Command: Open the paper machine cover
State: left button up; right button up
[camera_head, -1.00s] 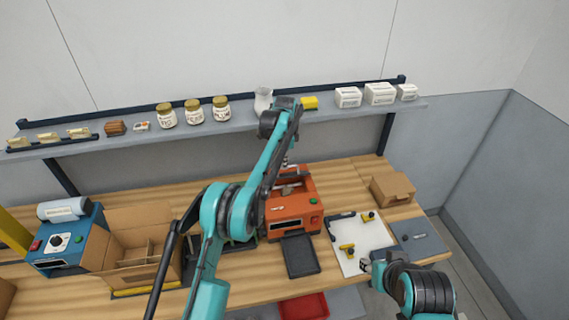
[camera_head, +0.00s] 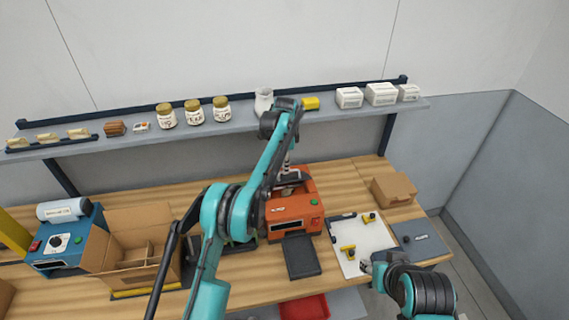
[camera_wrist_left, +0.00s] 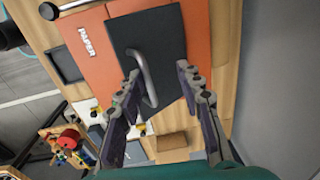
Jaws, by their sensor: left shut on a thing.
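The orange paper machine (camera_head: 292,222) stands on the wooden bench, with a green button on its front. In the left wrist view its orange top carries the word PAPER (camera_wrist_left: 87,42), and its dark cover (camera_wrist_left: 160,40) has a grey bar handle (camera_wrist_left: 143,75). My left gripper (camera_head: 290,180) is over the machine's top. I cannot tell how far the cover is raised. My right gripper (camera_head: 368,264) is low at the bench's front right, too small to read.
A black tray (camera_head: 301,257) lies before the machine. A white board (camera_head: 362,240) with yellow-and-black pieces and a grey plate (camera_head: 418,240) lie right. A cardboard box (camera_head: 393,190) stands behind them. An open carton (camera_head: 140,220) and a blue machine (camera_head: 68,248) stand left. A shelf (camera_head: 240,112) runs above.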

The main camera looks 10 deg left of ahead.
aim_at(285, 178)
pick_arm(q)
jog(key=shift+a, duration=0.1)
notch_tip(285, 178, up, 12)
jog(key=shift+s+d, duration=0.25)
jog(key=shift+s, duration=0.2)
